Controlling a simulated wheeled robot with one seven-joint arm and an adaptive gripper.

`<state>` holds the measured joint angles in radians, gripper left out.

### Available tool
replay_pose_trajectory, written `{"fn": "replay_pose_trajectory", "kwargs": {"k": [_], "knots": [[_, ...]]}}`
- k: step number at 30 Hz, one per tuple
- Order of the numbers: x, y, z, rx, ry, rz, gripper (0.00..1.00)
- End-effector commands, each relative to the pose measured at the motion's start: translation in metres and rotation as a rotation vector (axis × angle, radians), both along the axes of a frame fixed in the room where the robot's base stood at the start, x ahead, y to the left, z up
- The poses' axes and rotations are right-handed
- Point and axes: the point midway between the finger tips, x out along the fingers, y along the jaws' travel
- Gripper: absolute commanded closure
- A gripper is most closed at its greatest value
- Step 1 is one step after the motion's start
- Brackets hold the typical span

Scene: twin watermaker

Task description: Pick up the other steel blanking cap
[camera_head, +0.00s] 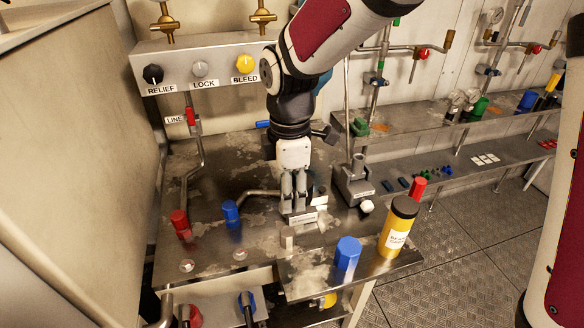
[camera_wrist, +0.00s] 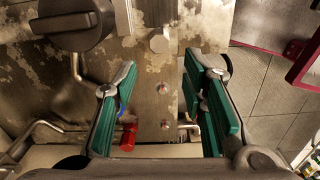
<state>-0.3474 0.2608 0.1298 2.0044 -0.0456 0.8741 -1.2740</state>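My gripper (camera_head: 298,207) points down over the steel bench in the head view. In the wrist view its green-padded fingers (camera_wrist: 160,97) stand wide apart with nothing held between them. A small grey hexagonal piece, possibly a steel blanking cap (camera_wrist: 159,40), lies in the wrist view above the gap between the fingers. Two small round steel pieces, caps or fittings, show within the gap, one at the middle (camera_wrist: 162,88) and one lower (camera_wrist: 166,125). Two pale round pieces lie at the bench's front left in the head view (camera_head: 187,265) and (camera_head: 240,254). I cannot match them across views.
A valve panel (camera_head: 210,66) rises behind. A steel block (camera_head: 354,180) stands right of my gripper.

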Motion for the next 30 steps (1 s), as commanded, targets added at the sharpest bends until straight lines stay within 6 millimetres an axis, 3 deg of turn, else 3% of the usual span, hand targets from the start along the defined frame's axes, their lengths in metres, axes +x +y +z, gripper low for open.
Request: {"fn": "replay_pose_trajectory", "kwargs": {"k": [5,15,23,30], "knots": [[0.001,0.005,-0.018,-0.002,0.009,0.031,0.62],[0.000,0.004,-0.078,-0.002,0.009,0.027,0.62],[0.000,0.004,-0.096,-0.002,0.007,0.026,0.62],[-0.004,0.004,-0.129,-0.003,0.009,0.027,0.62]]}}
